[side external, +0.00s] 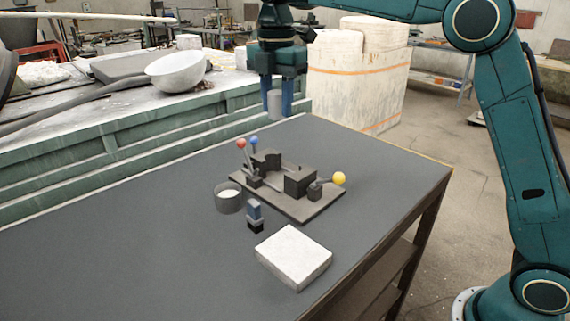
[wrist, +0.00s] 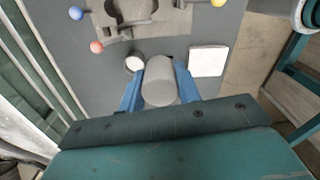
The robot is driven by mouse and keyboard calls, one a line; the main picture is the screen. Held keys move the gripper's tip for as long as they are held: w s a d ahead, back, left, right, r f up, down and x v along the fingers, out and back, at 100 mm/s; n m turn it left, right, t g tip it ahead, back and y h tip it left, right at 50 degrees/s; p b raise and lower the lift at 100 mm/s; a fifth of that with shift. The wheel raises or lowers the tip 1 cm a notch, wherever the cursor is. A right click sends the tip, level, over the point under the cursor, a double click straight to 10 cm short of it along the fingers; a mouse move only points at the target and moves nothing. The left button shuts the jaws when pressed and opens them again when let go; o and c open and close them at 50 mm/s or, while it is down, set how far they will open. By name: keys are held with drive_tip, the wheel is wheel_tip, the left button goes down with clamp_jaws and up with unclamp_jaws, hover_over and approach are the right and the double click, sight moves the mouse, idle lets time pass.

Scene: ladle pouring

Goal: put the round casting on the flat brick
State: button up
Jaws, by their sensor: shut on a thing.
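The round casting is a plain grey cylinder (side external: 275,104), held upright between the blue fingers of my gripper (side external: 279,102). It also shows in the wrist view (wrist: 159,82), between the two fingertips of my gripper (wrist: 160,88). My gripper is shut on it, high above the far part of the table. The flat brick is a pale, whitish square slab (side external: 293,256) lying on the table near its front right edge. In the wrist view the flat brick (wrist: 208,61) is to the right of the casting, apart from it. The brick's top is bare.
A dark fixture (side external: 290,195) with red, blue and yellow ball-ended levers stands mid-table. The table's left part (side external: 110,250) is clear.

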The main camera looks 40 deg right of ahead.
drive_tip(key=s+a, duration=0.5)
drive_tip(key=s, duration=0.1)
hover_over(293, 250)
drive_tip(key=shift+r+m, duration=0.3)
wheel_tip(293, 250, down, 16)
drive_tip(key=shift+r, duration=0.15)
drive_tip(key=shift+f, duration=2.15)
drive_tip(key=shift+f, duration=0.1)
